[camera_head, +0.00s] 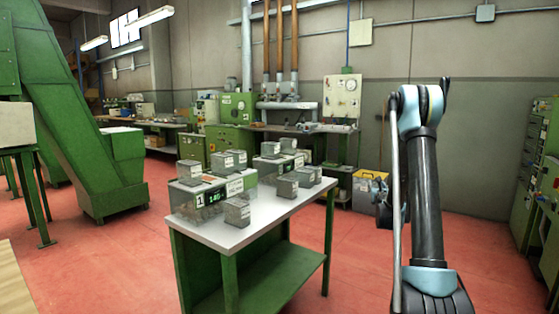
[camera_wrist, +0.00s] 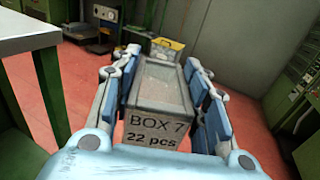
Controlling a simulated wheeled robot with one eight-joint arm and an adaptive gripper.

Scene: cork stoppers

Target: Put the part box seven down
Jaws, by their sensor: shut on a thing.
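The part box seven (camera_wrist: 156,122) is a small grey box with a clear-looking top and a label reading "BOX 7, 22 pcs", seen in the wrist view. My gripper (camera_wrist: 163,90) is shut on it, with blue finger pads on both its sides. In the head view my arm stands to the right of the table, and my gripper (camera_head: 384,205) is mostly hidden behind the arm. The held box cannot be made out there. In the wrist view the box is in the air over the red floor, beside the table's edge.
A white-topped green table (camera_head: 215,232) stands left of my arm, with several grey boxes and clear bins on it. Its front right top is bare. The table's edge (camera_wrist: 25,38) shows at the left in the wrist view. A yellow-topped crate (camera_head: 369,188) stands by the back wall.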

